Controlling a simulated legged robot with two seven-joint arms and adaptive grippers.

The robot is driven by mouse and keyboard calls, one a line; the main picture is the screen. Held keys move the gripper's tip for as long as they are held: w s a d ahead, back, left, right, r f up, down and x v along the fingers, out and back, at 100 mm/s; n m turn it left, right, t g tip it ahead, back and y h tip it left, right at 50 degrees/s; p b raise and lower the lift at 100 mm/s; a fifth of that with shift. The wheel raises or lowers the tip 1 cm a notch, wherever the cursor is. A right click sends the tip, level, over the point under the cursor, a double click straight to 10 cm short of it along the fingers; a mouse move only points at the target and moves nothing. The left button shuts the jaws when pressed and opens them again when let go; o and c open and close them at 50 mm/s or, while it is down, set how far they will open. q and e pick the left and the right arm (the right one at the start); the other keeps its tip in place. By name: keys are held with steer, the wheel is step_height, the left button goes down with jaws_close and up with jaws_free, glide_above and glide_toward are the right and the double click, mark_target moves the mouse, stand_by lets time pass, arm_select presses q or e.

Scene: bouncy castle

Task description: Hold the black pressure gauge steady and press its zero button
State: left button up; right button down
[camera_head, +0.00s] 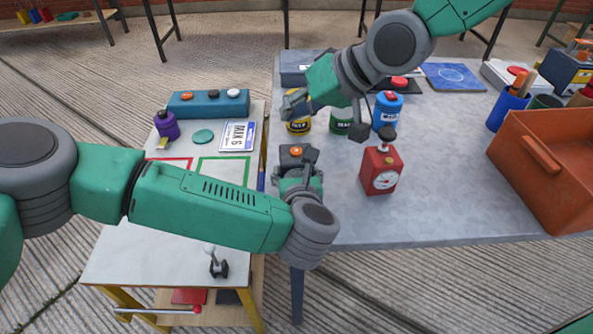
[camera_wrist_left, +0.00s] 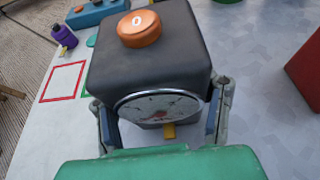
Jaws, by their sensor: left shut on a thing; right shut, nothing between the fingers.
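The black pressure gauge (camera_head: 291,152) has an orange button on top, marked 0 in the left wrist view (camera_wrist_left: 138,28). Its round dial (camera_wrist_left: 158,107) faces the left wrist camera. My left gripper (camera_head: 299,172) is shut on the black gauge, with one finger on each side of its body (camera_wrist_left: 160,62). The gauge's underside is hidden. My right gripper (camera_head: 294,104) is shut and empty, above and behind the gauge, apart from the orange button (camera_head: 296,151). It partly covers the yellow can behind it.
A red gauge (camera_head: 381,168) stands right of the black one. A yellow can (camera_head: 299,126), a green can (camera_head: 342,121) and a blue canister (camera_head: 387,110) stand behind. An orange crate (camera_head: 548,185) is at right. The grey table (camera_head: 430,205) is clear in front.

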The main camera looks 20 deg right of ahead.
arm_select(q)
steer(key=shift+f, duration=0.1)
steer(key=o, duration=1.6)
